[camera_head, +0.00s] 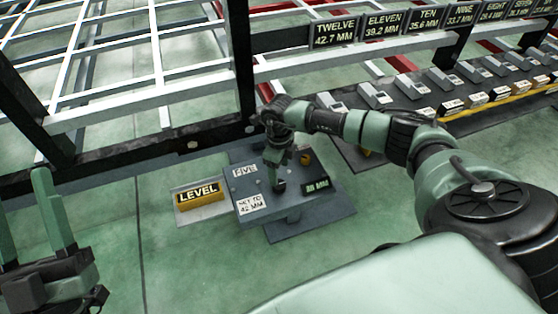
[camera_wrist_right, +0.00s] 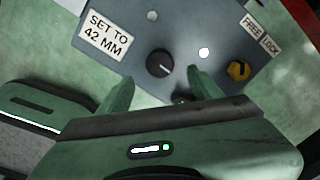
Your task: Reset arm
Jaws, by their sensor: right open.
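My right arm reaches in from the right in the head view. My right gripper (camera_head: 278,183) points down over a grey-blue box labelled FIVE (camera_head: 240,189). In the right wrist view its fingers (camera_wrist_right: 160,82) are apart and empty. A black round knob (camera_wrist_right: 159,64) on the box's face shows just beyond and between the fingertips. I cannot tell whether they touch it. A yellow knob (camera_wrist_right: 238,70) by a FREE/LOCK label is to the right of the fingers. My left gripper (camera_head: 28,205) is at the lower left, its fingers upright, apart and empty.
A yellow LEVEL bar (camera_head: 199,194) lies on a grey plate left of the box. A dark chassis rail (camera_head: 130,150) runs behind it. Several more grey boxes (camera_head: 375,95) stand in a row at the upper right. Green floor is clear in front of the box.

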